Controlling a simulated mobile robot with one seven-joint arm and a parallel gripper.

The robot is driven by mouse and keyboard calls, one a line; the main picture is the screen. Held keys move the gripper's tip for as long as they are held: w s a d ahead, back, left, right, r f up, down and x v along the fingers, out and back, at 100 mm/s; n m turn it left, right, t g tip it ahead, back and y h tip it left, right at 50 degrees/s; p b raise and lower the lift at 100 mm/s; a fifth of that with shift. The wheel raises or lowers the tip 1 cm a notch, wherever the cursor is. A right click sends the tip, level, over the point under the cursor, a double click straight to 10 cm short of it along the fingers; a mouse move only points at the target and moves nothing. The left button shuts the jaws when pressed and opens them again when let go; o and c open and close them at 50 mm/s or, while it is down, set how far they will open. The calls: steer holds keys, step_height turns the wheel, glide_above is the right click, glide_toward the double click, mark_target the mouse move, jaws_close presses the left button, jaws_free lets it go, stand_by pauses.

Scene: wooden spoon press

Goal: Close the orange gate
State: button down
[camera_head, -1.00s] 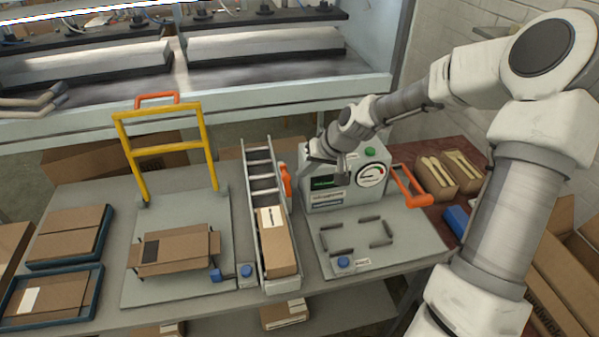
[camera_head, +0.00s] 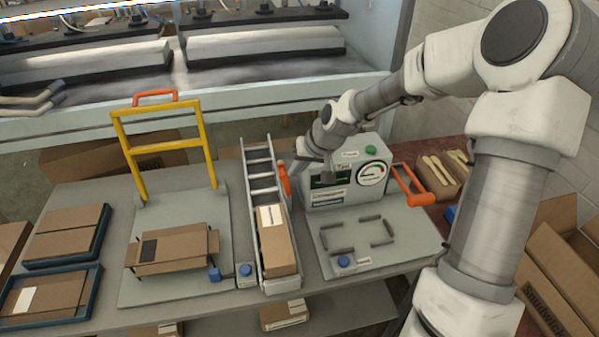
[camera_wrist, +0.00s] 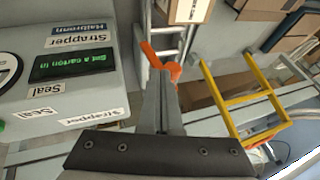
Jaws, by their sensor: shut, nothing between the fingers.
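The orange gate (camera_head: 284,180) is a small orange piece on the right side rail of the narrow roller chute (camera_head: 259,167), above the carton lying there. It also shows in the wrist view (camera_wrist: 153,55), where it is bent and lies right at my fingertips. My gripper (camera_wrist: 161,88) is shut and empty, with its fingers together and pointing at the gate. In the head view my gripper (camera_head: 297,168) is just right of the gate, in front of the machine. I cannot tell whether the fingertips touch the gate.
The grey strapper machine (camera_head: 345,180) stands close on the right, with an orange handle (camera_head: 411,186). A carton (camera_head: 275,245) lies in the chute. A yellow frame (camera_head: 131,158) with an orange top handle stands to the left. A flat plate (camera_head: 395,248) is at the front right.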

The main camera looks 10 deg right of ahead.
steer(key=a+f+n+h+b, duration=0.1)
steer(key=a+f+h+b, duration=0.1)
steer(key=a+h+b, duration=0.2)
steer(key=a+f+n+h+b, duration=0.1)
steer(key=a+h+b, duration=0.3)
steer(key=b, duration=0.5)
steer(key=a+f+h+b, duration=0.3)
steer(key=a+h+b, duration=0.1)
steer(key=b, duration=0.2)
steer(key=shift+a+f+n, duration=0.3)
steer(key=shift+f+n, duration=0.1)
steer(key=shift+a+f+n+t+h+b, duration=0.2)
steer(key=shift+f+h+b, duration=0.1)
steer(key=shift+f+h, duration=0.25)
steer(key=shift+a+f+n+t+h+b, duration=0.1)
steer(key=shift+a+f+h+b, duration=0.15)
steer(key=shift+f+h, duration=0.2)
steer(key=shift+a+f+n+t+h+b, duration=0.15)
steer(key=shift+f+h+b, duration=0.15)
steer(key=shift+f+h, duration=0.25)
steer(key=shift+r, duration=0.1)
